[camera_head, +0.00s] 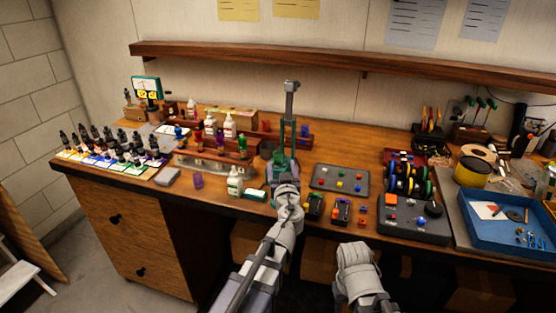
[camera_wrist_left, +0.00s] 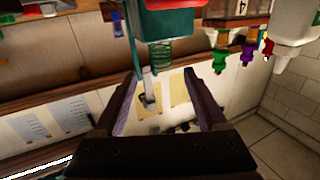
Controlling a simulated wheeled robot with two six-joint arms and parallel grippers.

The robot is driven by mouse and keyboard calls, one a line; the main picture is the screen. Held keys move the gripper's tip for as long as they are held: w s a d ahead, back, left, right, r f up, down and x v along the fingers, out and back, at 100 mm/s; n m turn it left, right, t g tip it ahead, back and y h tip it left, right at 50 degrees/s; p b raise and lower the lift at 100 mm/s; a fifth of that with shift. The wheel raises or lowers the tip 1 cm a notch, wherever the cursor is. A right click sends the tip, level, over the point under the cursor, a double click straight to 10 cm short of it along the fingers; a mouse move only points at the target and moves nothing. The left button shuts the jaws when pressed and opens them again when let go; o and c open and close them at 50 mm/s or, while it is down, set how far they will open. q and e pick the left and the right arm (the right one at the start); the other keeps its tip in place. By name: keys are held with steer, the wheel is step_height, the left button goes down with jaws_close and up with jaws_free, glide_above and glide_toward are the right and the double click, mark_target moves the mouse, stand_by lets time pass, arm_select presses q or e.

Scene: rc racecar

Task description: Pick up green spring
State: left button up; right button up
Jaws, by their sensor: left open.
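A green spring (camera_wrist_left: 161,56) shows in the left wrist view, which looks upside down. It sits against a teal block (camera_wrist_left: 166,25), beside a grey post with a hooked end (camera_wrist_left: 149,98). In the head view the tall grey post (camera_head: 289,103) stands near the middle of the bench, with the spring largely hidden around its base. My left gripper (camera_head: 284,160) is at the foot of this post. In the wrist view its two dark fingers (camera_wrist_left: 162,80) are apart, with the spring in line with the gap and nothing clearly held. My right gripper's fingers do not show.
A wooden rack with bottles (camera_head: 213,160) stands left of the post. A dark tray of coloured parts (camera_head: 340,179) lies to the right. A white bottle (camera_head: 235,182) stands near the front edge. A blue tray (camera_head: 470,206) is far right. A shelf (camera_head: 330,60) runs behind.

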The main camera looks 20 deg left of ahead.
mark_target(279, 157)
arm_select(q)
steer(key=x, duration=0.5)
steer(key=shift+a+r, duration=0.1)
steer(key=shift+a, duration=0.1)
jaws_close()
stand_by(0.4)
